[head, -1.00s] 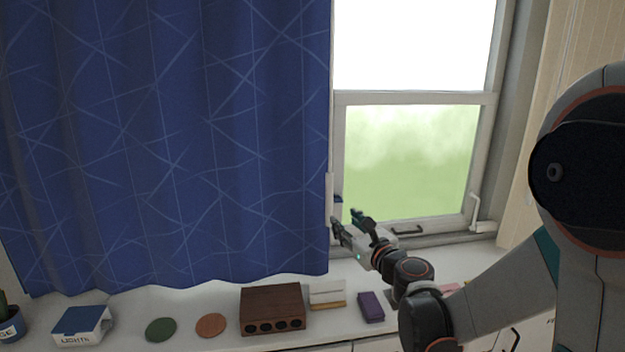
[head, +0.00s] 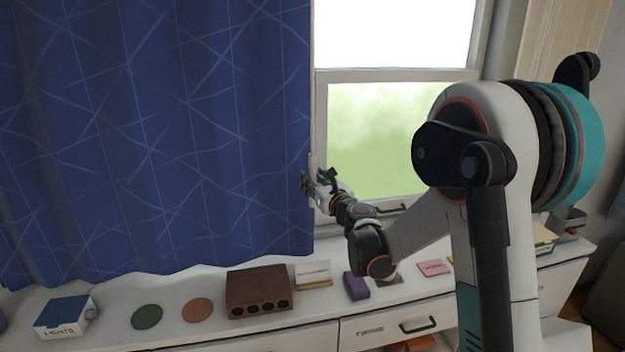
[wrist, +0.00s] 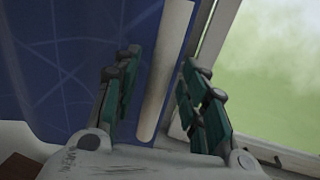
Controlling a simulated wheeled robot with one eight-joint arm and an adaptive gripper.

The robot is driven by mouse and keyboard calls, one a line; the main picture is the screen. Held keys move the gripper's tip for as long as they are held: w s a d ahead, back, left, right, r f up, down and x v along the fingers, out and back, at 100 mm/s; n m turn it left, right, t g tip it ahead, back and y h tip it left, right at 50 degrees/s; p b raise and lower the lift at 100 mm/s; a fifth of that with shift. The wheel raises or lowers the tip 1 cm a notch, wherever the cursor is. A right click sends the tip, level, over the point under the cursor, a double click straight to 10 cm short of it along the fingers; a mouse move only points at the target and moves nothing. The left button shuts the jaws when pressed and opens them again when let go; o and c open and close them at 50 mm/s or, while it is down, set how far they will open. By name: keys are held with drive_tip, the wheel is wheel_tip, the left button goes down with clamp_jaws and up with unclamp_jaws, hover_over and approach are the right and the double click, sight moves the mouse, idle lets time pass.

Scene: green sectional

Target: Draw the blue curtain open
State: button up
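The blue curtain (head: 150,130) with pale crossing lines hangs over the left part of the window in the head view. Its right edge carries an upright pale bar (wrist: 165,70), seen in the wrist view beside the blue cloth (wrist: 70,60). My gripper (head: 318,179) is at this edge in the head view. In the wrist view my gripper (wrist: 158,66) is open, with one finger on each side of the bar. The fingers show gaps to the bar, so I see no grip on it. The bar's lower end shows just above the palm.
The bare window pane (head: 395,130) is right of the curtain. Below, the white cabinet top holds a lights box (head: 66,315), green and brown discs, a dark wooden block (head: 258,292) and a purple item (head: 356,286).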

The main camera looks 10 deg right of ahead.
drive_tip(key=shift+w+a, duration=0.15)
drive_tip(key=shift+w, duration=0.6)
drive_tip(key=shift+c, duration=0.6)
clamp_jaws()
drive_tip(key=shift+a, duration=0.1)
